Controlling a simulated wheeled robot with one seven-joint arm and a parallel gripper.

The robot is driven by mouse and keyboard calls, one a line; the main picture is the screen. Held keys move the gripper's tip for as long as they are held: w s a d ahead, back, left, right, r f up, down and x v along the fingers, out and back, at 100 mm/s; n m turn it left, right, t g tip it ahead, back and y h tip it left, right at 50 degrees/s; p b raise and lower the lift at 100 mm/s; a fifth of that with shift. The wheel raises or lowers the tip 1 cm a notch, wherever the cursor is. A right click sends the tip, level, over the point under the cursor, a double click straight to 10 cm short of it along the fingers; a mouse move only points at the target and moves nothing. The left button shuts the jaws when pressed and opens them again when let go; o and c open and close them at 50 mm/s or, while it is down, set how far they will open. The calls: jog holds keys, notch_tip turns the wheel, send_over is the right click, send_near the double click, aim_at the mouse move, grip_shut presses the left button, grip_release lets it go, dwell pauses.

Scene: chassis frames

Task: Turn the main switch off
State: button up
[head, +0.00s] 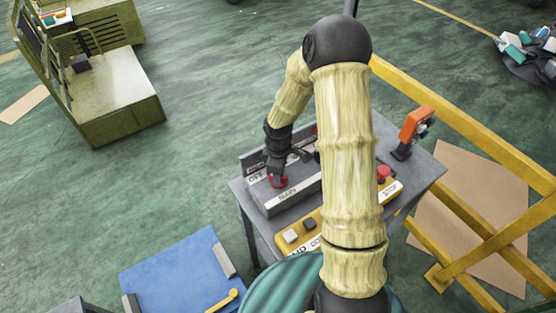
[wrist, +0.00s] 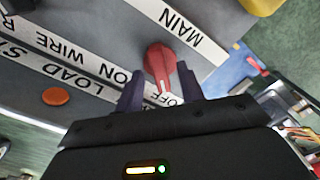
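The main switch is a red rotary handle (wrist: 160,62) on a grey panel. In the wrist view it lies between my gripper's two dark fingers (wrist: 160,88), with its white-marked narrow end beside the "OFF" label; "ON" is to the left and "MAIN" above. The fingers are apart, and a small gap seems to show beside the handle; contact is hard to tell. In the head view my gripper (head: 277,166) points down at the red handle (head: 278,182) on the grey box (head: 290,198), partly covering it.
A round orange-red part (wrist: 57,96) sits on the panel beside a "LOAD" label strip. On the same table (head: 425,172) stand a yellow button box (head: 297,236), a red button (head: 384,172) and an orange-handled device (head: 416,124). A yellow railing (head: 455,107) runs along the right.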

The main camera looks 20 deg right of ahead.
notch_tip(320, 180, up, 17)
jog(key=b, duration=0.2)
dwell(0.3)
dwell(0.4)
jog(key=s+f+m+t, duration=0.2)
jog(key=s+m, duration=1)
jog(key=s, duration=0.2)
jog(key=shift+s+f+m+t, duration=0.15)
jog(key=shift+s+m+t, duration=0.15)
jog(key=shift+m, duration=0.1)
